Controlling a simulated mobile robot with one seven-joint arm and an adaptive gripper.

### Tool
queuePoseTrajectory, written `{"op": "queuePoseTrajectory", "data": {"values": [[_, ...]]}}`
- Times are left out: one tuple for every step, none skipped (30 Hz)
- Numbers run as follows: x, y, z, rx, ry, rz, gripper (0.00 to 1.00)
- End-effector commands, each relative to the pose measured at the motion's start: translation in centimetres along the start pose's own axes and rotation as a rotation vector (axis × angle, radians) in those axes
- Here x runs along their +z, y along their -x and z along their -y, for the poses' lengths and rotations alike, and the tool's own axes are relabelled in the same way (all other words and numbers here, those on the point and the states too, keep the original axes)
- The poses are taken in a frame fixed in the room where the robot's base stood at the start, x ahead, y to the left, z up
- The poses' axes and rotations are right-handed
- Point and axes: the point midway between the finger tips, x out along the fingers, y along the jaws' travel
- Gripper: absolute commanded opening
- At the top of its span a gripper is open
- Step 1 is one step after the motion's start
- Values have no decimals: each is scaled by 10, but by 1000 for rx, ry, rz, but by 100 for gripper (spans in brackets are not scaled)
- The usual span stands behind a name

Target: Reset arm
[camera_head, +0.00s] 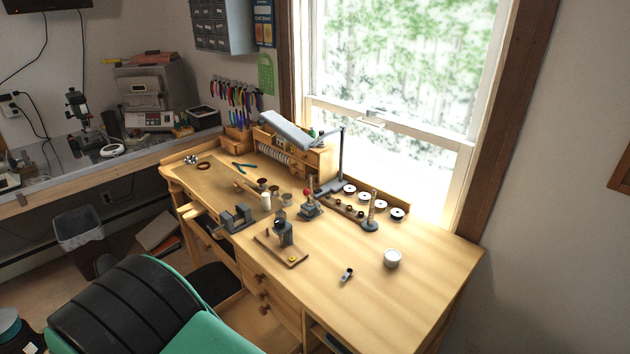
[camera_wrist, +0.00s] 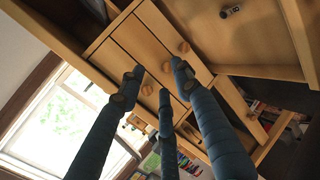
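My gripper (camera_wrist: 158,82) shows in the wrist view as three long blue-grey fingers with dark tips. The fingers are spread apart, and nothing shows between them. Beyond them is the tilted view of the wooden drawers (camera_wrist: 135,42) with round knobs, and the fingertips overlap these drawers in the picture. I cannot tell how far apart they are, but no contact is clear. In the head view I cannot make out my gripper.
The wooden workbench (camera_head: 420,260) holds a white cup (camera_head: 392,258), a small metal piece (camera_head: 347,274), a tool on a wooden base (camera_head: 284,235) and a lamp (camera_head: 288,130). A black and green chair-like shape (camera_head: 130,310) stands in front. The bench's right front is mostly clear.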

Motion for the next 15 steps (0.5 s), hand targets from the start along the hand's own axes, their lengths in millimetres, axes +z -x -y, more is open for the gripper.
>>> {"op": "queuePoseTrajectory", "data": {"values": [[4,-2,-16,-29,-15,16,33],[6,-3,-24,-46,-21,24,33],[10,-5,-34,-68,-29,37,33],[14,-6,-42,-86,-36,45,33],[16,-7,-49,-103,-43,52,33],[21,-8,-59,-126,-51,64,33],[24,-9,-67,-144,-59,71,33],[27,-10,-74,-162,-67,78,33],[32,-12,-85,-184,-77,87,33],[36,-13,-92,-201,-84,95,33],[39,-14,-99,-218,-91,101,33],[44,-15,-109,-241,-103,110,33],[49,-17,-116,-257,-110,117,33],[53,-18,-124,-274,-117,122,33],[58,-20,-134,-297,-130,131,33]]}}
